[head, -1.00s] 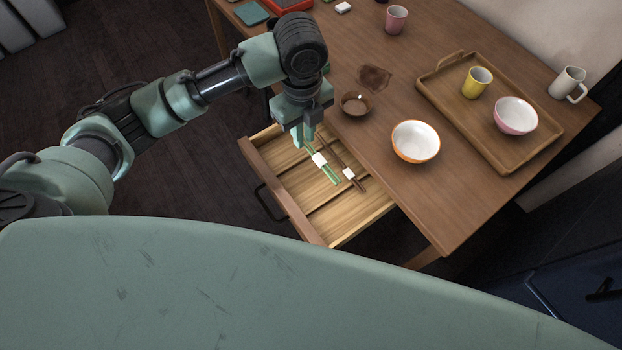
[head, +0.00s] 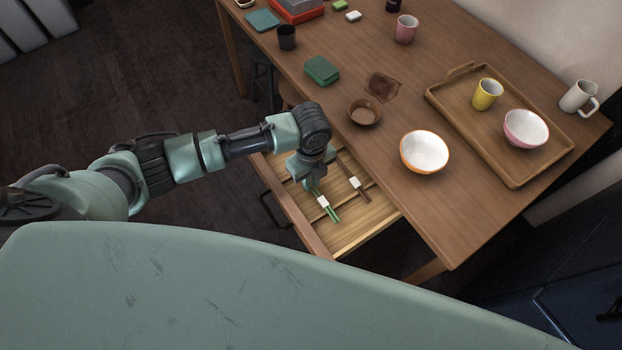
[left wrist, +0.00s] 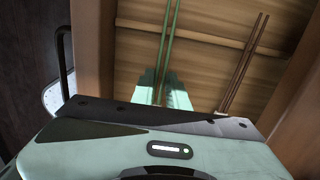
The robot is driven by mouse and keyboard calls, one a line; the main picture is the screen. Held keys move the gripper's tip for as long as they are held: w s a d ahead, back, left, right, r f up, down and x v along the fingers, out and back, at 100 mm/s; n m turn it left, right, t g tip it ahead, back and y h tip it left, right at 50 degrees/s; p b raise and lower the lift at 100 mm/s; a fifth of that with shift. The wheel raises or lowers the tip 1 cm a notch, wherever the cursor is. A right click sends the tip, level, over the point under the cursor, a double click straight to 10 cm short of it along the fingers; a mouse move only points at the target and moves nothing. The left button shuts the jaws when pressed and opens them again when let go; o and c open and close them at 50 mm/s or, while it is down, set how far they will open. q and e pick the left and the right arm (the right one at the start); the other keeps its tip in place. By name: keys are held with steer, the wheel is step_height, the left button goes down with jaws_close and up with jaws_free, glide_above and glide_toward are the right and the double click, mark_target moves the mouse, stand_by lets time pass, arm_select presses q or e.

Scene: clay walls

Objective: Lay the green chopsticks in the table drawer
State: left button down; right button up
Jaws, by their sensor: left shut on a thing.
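The green chopsticks (head: 333,213), with a white band around them, are in my left gripper (head: 311,184). The gripper is shut on them and points down into the open table drawer (head: 307,238). The left wrist view shows the green chopsticks (left wrist: 170,40) running away from between the fingers (left wrist: 163,88), over the wooden drawer floor (left wrist: 205,60). I cannot tell whether they touch the floor. My gripper hides their near end in the head view. My right gripper is not in view.
Brown chopsticks (head: 354,182) with a white band lie in the drawer, right of the green pair. On the table (head: 460,215) above are a brown bowl (head: 364,113), an orange-rimmed bowl (head: 424,152) and a tray (head: 520,180). The drawer's near right part is clear.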

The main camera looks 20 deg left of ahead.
arm_select(q)
steer(key=shift+f, duration=0.15)
steer(key=c, duration=1.4)
jaws_free()
step_height(320, 180, up, 12)
steer(key=shift+r+p, duration=0.15)
steer(key=shift+p, duration=0.15)
